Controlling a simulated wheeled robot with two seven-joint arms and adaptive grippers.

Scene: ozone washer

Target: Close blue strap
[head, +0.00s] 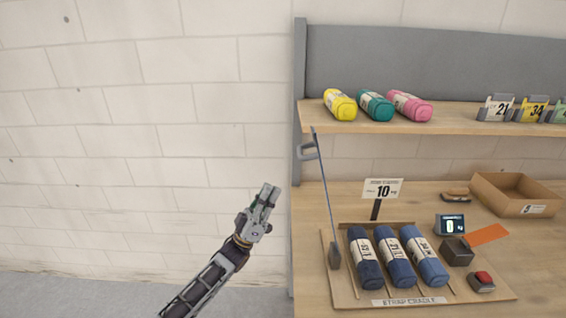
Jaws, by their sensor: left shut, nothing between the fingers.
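Three dark blue rolled bundles with white labels (396,259) lie side by side in the strap cradle (405,301), a flat wooden board on the table. A thin blue strap (325,190) stands nearly upright at the cradle's left side, leaning slightly. A dark grey piece (335,257) is at its lower end, and a grey hook-like bracket (307,151) is beside its upper part. My left gripper (269,193) is shut and empty, in front of the white wall, left of the table and apart from the strap. My right gripper is out of view.
A shelf (450,119) above carries yellow, teal and pink bundles and several number holders. A "10" sign (383,188) stands behind the cradle. A small display (450,224), a red button (483,279) and a cardboard box (513,193) are to the right.

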